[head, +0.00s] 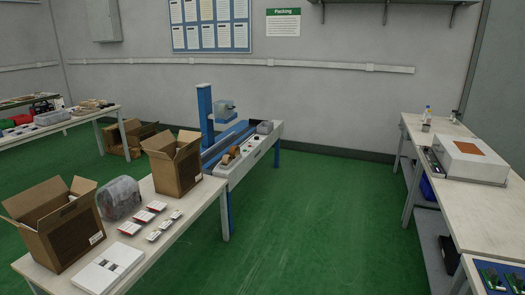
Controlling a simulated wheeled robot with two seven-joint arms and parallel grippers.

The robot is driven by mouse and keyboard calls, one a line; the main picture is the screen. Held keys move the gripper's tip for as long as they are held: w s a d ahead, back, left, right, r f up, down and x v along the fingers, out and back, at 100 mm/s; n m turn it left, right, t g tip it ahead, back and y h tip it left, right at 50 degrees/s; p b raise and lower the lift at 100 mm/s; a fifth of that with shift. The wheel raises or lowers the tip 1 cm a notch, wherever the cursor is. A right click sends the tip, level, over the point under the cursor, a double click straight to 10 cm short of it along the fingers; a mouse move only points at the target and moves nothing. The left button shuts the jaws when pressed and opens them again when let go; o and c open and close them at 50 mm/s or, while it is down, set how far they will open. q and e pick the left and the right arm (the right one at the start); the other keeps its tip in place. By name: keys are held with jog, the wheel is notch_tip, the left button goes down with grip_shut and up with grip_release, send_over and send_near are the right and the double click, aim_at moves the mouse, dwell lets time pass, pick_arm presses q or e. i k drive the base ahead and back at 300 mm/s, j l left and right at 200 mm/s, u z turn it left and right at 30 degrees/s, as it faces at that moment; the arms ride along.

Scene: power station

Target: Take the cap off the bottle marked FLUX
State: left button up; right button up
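A small pale bottle (427,115) stands upright near the far end of the right-hand workbench (415,129). Its top looks bluish, but it is too small to make out the cap or read any label, so I cannot tell if it is marked FLUX. A small dark item (455,115) stands to the right of it. Neither of my grippers is in view.
A white machine with a brown panel (480,156) sits on the right-hand bench. On the left, a packing table (185,215) carries open cardboard boxes (175,163) and small packets. A blue-framed machine (206,115) stands beyond it. The green floor (330,225) between is clear.

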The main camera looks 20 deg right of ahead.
aim_at(428, 117)
jog(key=i+l+z, duration=0.5)
jog(key=i+z, duration=0.7)
jog(key=i, duration=4.85)
jog(key=i+z, duration=0.3)
jog(key=i, duration=0.15)
jog(key=i+j+z, duration=0.1)
jog(key=i+z, duration=0.2)
jog(key=i+j+z, duration=0.3)
jog(key=i, duration=0.2)
jog(key=i+j+z, duration=1)
jog(key=z, duration=0.2)
jog(key=i+j+z, duration=0.15)
jog(key=j+z, duration=0.2)
jog(key=i+j+z, duration=0.1)
jog(key=j+z, duration=0.2)
jog(key=j, duration=0.2)
jog(key=j+z, duration=0.3)
jog(key=i+j, duration=0.05)
jog(key=j, duration=0.1)
